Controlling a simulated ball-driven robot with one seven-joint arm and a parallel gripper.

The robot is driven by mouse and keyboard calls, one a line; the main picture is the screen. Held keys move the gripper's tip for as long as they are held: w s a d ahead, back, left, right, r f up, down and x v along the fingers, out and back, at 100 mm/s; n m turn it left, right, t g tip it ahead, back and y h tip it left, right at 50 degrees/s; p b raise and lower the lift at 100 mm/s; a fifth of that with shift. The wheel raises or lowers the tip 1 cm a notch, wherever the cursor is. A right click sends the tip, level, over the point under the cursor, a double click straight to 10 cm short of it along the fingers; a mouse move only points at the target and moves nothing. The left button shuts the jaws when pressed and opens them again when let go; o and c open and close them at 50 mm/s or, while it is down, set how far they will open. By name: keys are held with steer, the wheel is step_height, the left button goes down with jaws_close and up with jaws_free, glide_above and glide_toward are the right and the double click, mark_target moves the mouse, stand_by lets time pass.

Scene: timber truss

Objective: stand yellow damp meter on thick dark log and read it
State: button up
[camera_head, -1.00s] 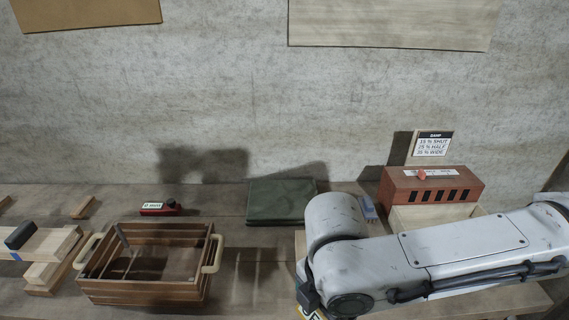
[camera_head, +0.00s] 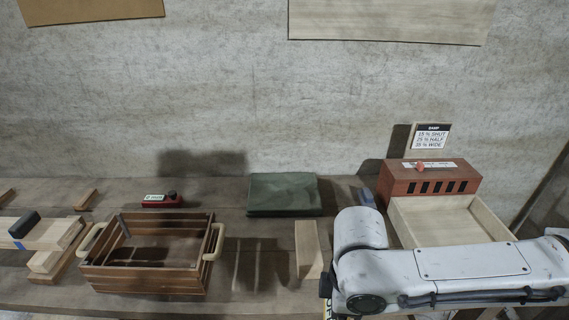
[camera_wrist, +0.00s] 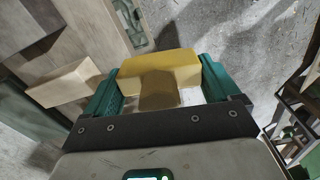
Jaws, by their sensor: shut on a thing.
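The yellow damp meter (camera_wrist: 160,68) shows in the wrist view as a yellow block between the teal fingers of my gripper (camera_wrist: 158,84). My gripper is shut on it and holds it above a grey floor. The meter's reading face is not visible. In the head view my arm covers the lower right, and my gripper is hidden or out of frame; a bit of yellow (camera_head: 328,309) shows below the arm, too small to name. I cannot make out a thick dark log in either view.
On the bench stand a slatted wooden crate (camera_head: 150,282), a green folded cloth (camera_head: 284,193), a red device (camera_head: 162,201), a pale timber block (camera_head: 308,248) and a brick-red slotted box (camera_head: 428,178) with a pale tray (camera_head: 450,214). A damp chart (camera_head: 430,137) hangs behind.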

steer(key=d+f+m+b, duration=0.3)
steer(key=d+f+m, duration=0.6)
steer(key=f+m, duration=0.65)
steer(key=shift+m, duration=0.55)
steer(key=shift+s+d+f, duration=0.1)
steer(key=shift+s+f, duration=1.6)
steer(key=shift+f, duration=0.25)
